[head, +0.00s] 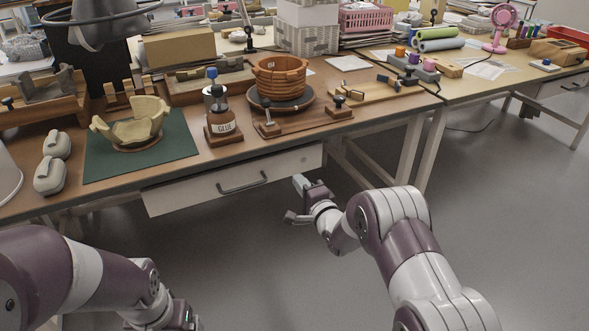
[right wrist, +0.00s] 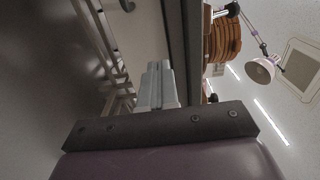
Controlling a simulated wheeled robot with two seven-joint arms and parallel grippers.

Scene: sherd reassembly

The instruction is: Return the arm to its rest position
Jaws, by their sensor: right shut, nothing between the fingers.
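My right gripper (head: 299,184) is in front of the workbench, beside the right end of its drawer front and below the tabletop edge. Its pale fingers (right wrist: 157,84) are together in the right wrist view, with nothing between them. My right arm reaches in from the bottom right of the head view. My left gripper (head: 182,316) shows only in part at the bottom edge of the head view, and its fingers cannot be made out.
The workbench holds a broken cream bowl (head: 135,126) on a green mat (head: 186,151), a glue bottle (head: 222,122) and a banded orange-brown pot (head: 280,76). The drawer (head: 235,181) has a dark handle. Grey floor (head: 500,220) lies open at the right.

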